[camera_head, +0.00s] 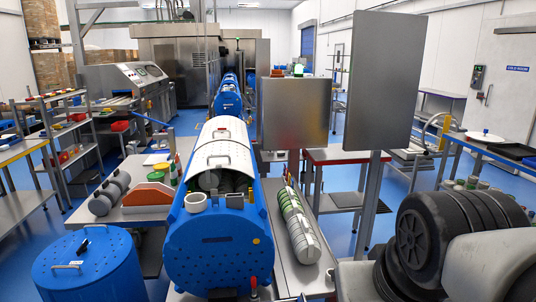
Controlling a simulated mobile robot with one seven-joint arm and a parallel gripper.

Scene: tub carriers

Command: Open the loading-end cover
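A long blue carrier (219,248) with a round, perforated front end lies lengthwise in the middle. White curved cover sections with small handles sit on its top. The nearer white cover (219,158) lies behind an opening at the near end, where dark and grey shapes show inside. I cannot tell for sure which section is the loading-end cover. My gripper is not in view; large black and grey parts at the lower right look like my arm.
A blue drum (88,268) with handles stands at the lower left. Grey cylinders (109,192) lie on the left bench, and a green-and-grey cylinder (299,228) lies on the right bench. Two upright grey panels (376,80) (294,113) stand right of the carrier.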

